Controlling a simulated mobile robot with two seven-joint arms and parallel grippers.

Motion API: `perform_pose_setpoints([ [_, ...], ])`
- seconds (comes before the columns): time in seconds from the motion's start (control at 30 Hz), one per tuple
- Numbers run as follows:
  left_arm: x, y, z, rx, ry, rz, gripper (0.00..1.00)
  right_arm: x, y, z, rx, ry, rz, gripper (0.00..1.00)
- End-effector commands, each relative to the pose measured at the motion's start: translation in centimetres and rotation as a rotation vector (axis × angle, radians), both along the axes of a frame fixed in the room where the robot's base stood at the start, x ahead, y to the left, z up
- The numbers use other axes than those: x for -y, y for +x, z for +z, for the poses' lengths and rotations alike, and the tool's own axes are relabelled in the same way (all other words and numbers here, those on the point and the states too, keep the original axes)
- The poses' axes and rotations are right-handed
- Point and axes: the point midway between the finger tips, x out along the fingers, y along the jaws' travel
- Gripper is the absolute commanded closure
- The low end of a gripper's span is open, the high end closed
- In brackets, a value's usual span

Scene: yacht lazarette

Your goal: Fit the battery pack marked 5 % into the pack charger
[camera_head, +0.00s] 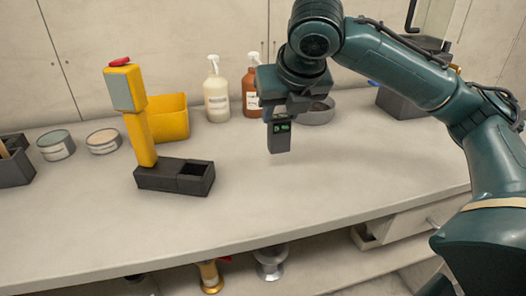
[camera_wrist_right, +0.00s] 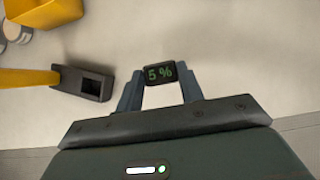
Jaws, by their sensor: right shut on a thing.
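My right gripper (camera_head: 279,112) is shut on a dark battery pack (camera_head: 279,139) and holds it upright above the bench. In the right wrist view the pack (camera_wrist_right: 160,73) shows "5 %" in green between the two fingertips (camera_wrist_right: 159,85). The black pack charger (camera_head: 174,176) stands on the bench to the left of the pack, with an open, empty-looking slot at its right end. The charger's slot end also shows in the right wrist view (camera_wrist_right: 82,84). A yellow tool with a grey block and red top (camera_head: 136,115) stands upright at the charger's left part. My left gripper is not in view.
A yellow bin (camera_head: 168,118), a white spray bottle (camera_head: 217,92), a brown bottle (camera_head: 250,92) and a grey bowl (camera_head: 318,112) stand along the back. Two tins (camera_head: 56,146) are at left. The bench (camera_head: 330,170) between charger and right arm is clear.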

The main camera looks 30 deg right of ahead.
Motion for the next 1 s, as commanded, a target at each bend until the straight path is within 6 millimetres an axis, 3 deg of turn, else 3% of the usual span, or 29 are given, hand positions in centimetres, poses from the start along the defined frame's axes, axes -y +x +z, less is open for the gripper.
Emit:
perform_pose_setpoints([
  [0.4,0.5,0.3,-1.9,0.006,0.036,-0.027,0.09,0.0,0.0,-5.9,-0.001,0.0,-0.001,1.0],
  [0.8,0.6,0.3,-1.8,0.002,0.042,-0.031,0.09,0.0,0.0,-6.3,0.0,0.001,-0.002,1.0],
  [0.83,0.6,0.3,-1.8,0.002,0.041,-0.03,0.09,0.0,0.0,-6.3,0.0,0.001,-0.002,0.6],
  [1.0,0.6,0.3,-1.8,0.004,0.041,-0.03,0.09,0.0,0.0,-6.3,0.0,0.001,-0.002,0.46],
])
